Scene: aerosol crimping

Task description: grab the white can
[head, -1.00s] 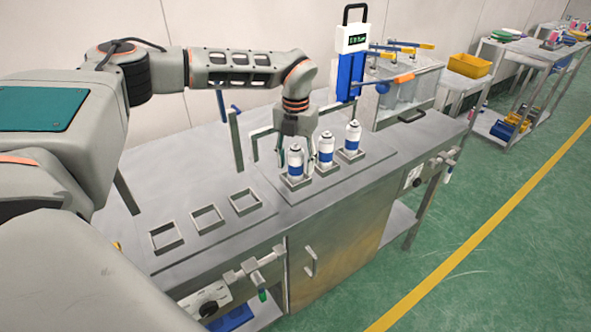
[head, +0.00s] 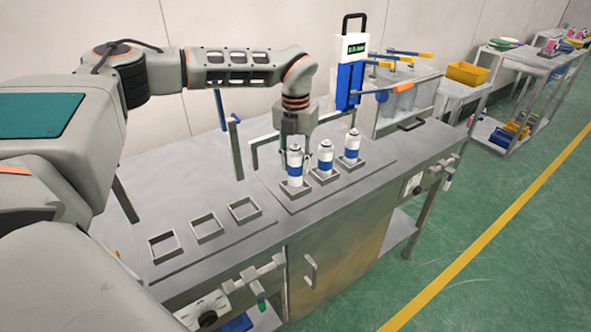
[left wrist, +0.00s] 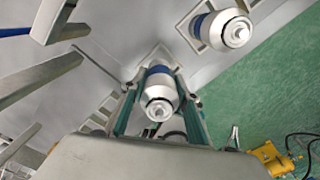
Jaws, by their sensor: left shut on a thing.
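Three white cans with blue bands stand in a row at the right of the bench. My left gripper (head: 294,155) points down and is shut on the leftmost white can (head: 294,164), one finger on each side. The can is upright and raised a little at its square holder (head: 294,190); I cannot tell if its base is fully clear. In the left wrist view this can (left wrist: 159,92) sits between the fingers of the gripper (left wrist: 160,85). The middle can (head: 325,158) and the right can (head: 351,146) stand in their own holders. My right gripper is not in view.
Several empty square holders (head: 208,224) are on the bench's left part. Metal posts (head: 235,150) and frames stand behind the cans. A blue and white device with a display (head: 353,75) stands at the back. A yellow bin (head: 468,74) is farther right.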

